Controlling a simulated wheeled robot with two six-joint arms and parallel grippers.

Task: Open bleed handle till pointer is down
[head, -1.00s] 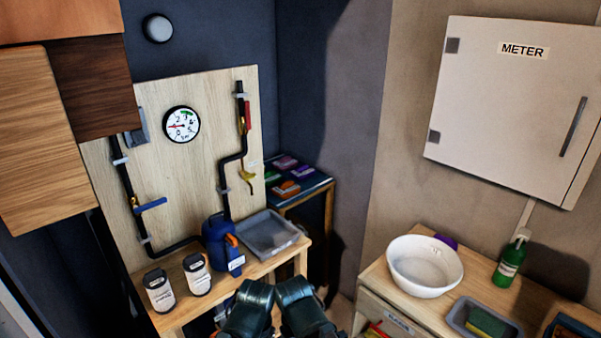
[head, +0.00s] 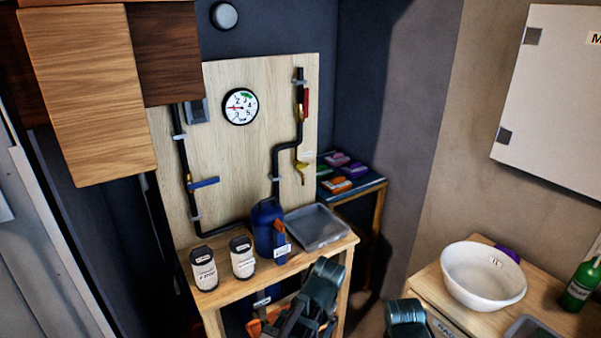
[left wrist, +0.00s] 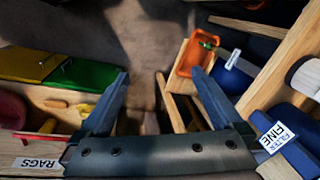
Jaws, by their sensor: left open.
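A wooden board (head: 225,165) carries a round white gauge (head: 241,107) with a green band and a red pointer directed left. A black pipe on its right side has a red handle (head: 306,103) and, lower, a small yellow part (head: 301,166) above a thin spout. A blue lever (head: 204,183) sits nearly level on the left pipe. Which one is the bleed handle I cannot tell; no label is readable. My left gripper (left wrist: 162,92) is open and empty in the left wrist view, away from the board. My right arm shows only partly; its gripper is not visible.
Below the board, a wooden bench holds two labelled jars (head: 203,269) (head: 242,257), a blue jug (head: 268,228) and a grey tray (head: 318,227). A white bowl (head: 484,276) and green bottle (head: 580,285) stand on the right counter.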

